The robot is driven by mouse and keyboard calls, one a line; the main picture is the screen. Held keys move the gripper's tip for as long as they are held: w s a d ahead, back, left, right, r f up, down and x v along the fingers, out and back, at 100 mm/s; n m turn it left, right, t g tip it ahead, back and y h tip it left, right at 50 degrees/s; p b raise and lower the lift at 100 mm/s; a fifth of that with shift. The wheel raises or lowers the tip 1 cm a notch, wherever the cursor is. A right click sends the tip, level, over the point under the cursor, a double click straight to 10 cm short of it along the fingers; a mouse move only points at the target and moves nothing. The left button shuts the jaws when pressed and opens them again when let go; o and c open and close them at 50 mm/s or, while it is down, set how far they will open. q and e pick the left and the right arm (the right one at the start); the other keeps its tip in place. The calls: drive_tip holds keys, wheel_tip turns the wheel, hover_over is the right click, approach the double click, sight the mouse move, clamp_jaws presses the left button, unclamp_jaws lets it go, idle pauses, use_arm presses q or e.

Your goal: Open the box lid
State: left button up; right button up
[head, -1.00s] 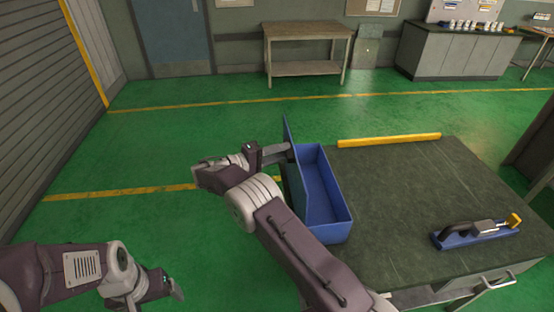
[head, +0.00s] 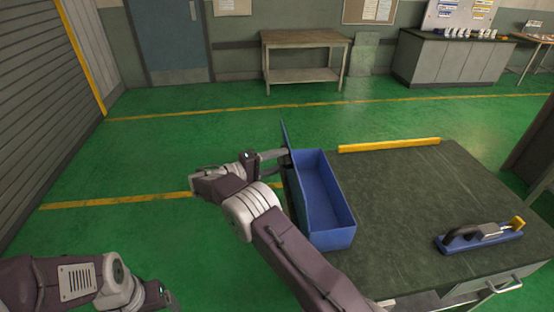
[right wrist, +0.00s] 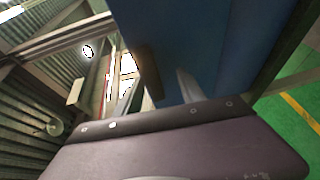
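The blue box (head: 342,236) sits at the left edge of the dark-topped workbench, and its empty inside shows. Its blue lid (head: 284,134) stands up along the box's left side, seen nearly edge-on; it fills the upper middle of the right wrist view (right wrist: 215,45). My right gripper (head: 282,163) is at the outer left face of the lid, its fingers apart. In the right wrist view a dark piece (right wrist: 150,75) on the lid shows between the fingers; I cannot tell whether they touch it. My left gripper (head: 168,300) is low at the left, away from the box.
The workbench (head: 400,200) carries a yellow bar (head: 389,146) at its far edge and a blue-based tool (head: 480,235) at the right. Open green floor lies left of the box. Another table (head: 305,42) stands far back.

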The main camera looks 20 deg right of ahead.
drive_tip(key=shift+r, duration=0.15)
drive_tip(key=f+b+v, duration=0.1)
drive_tip(key=v, duration=0.8)
drive_tip(key=shift+r, duration=0.4)
